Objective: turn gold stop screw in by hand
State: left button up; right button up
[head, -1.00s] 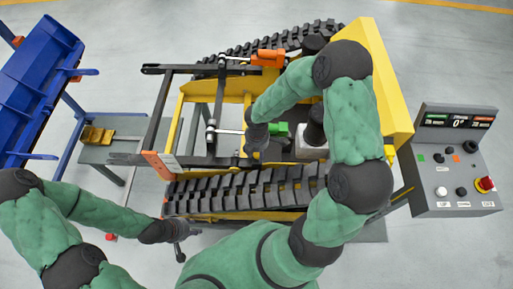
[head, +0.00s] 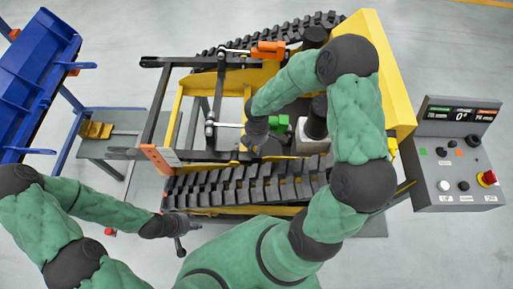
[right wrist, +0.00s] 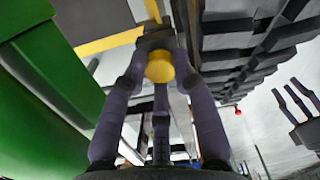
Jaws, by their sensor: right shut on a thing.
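The gold stop screw (right wrist: 160,68) shows as a round yellow knob in the right wrist view. The fingers of my right gripper (right wrist: 158,50) are closed around it. In the head view my right gripper (head: 252,143) is over the yellow carrier frame, left of a green block (head: 280,124), and the screw is hidden there. My left gripper (head: 184,238) is empty, with its fingers spread, in front of the near track's left end. It also shows at the right of the right wrist view (right wrist: 296,98).
The near rubber track (head: 245,186) lies close below my right gripper. A control box (head: 455,165) is at right, a blue bucket (head: 35,85) and grey table (head: 110,150) at left.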

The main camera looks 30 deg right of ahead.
jog(key=m+b, duration=0.1)
jog(key=m, duration=0.1)
jog(key=m+b, duration=0.2)
jog(key=m, duration=0.1)
jog(key=shift+f+m, duration=0.2)
jog(key=shift+m, duration=0.1)
jog(key=shift+m+b, duration=0.4)
jog(key=shift+b, duration=0.05)
jog(key=shift+r+m, duration=0.2)
jog(key=shift+m, duration=0.1)
jog(key=shift+f+m+b, duration=0.2)
jog(key=shift+m+b, duration=0.65)
jog(key=shift+m, duration=0.15)
jog(key=m+b, duration=0.3)
jog(key=m, duration=0.3)
jog(key=shift+r+m+b, duration=0.2)
jog(key=shift+m+b, duration=0.2)
jog(key=shift+m, duration=0.5)
